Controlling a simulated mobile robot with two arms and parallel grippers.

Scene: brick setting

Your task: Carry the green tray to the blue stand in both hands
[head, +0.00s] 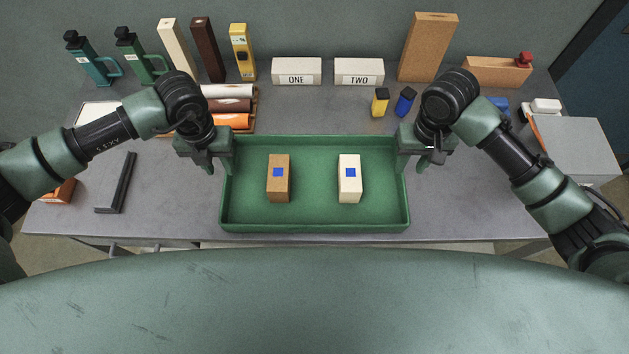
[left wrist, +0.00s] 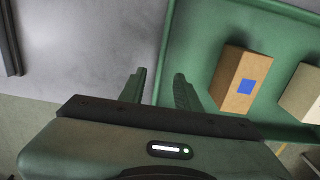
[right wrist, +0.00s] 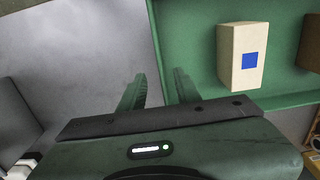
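The green tray (head: 315,222) lies on the grey table near its front edge. It holds a brown block (head: 279,180) and a cream block (head: 349,180), each with a blue square on top. My left gripper (head: 210,165) is at the tray's left wall; in the left wrist view its fingers (left wrist: 161,88) are apart, one on each side of the wall. My right gripper (head: 413,165) is at the right wall; in the right wrist view its fingers (right wrist: 157,88) are likewise apart around the wall. I cannot make out a blue stand in any view.
Behind the tray are white boxes marked ONE (head: 297,71) and TWO (head: 359,71), bottles, upright blocks and rolls (head: 232,105). A black bar (head: 116,182) lies left of the tray. A grey box (head: 578,147) stands at the right. Table beside the tray is mostly clear.

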